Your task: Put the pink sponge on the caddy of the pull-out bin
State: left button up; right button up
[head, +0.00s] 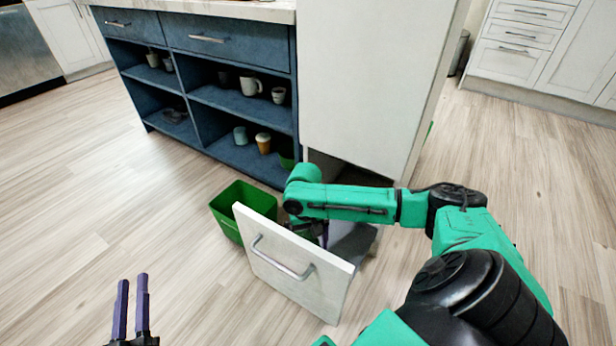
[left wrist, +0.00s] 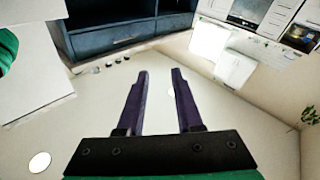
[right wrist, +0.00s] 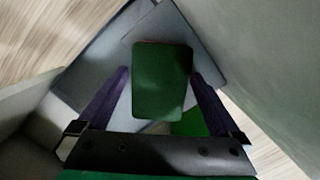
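The pull-out bin's white front (head: 293,265) stands pulled out from the white cabinet. My right arm reaches over it, and the right gripper (head: 322,232) is low behind the front, mostly hidden. In the right wrist view, a dark green rounded block (right wrist: 162,80), possibly the sponge's scouring side, sits between the right fingers (right wrist: 160,75).
A green bin (head: 228,222) stands just left of and behind the pull-out front. The blue shelf unit (head: 229,138) holds mugs and cups, including a white mug (head: 250,86). The white cabinet (head: 370,80) rises behind my right arm. Wood floor at left is clear.

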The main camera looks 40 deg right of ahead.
aim_at(307, 233)
jog(key=shift+r, duration=0.1)
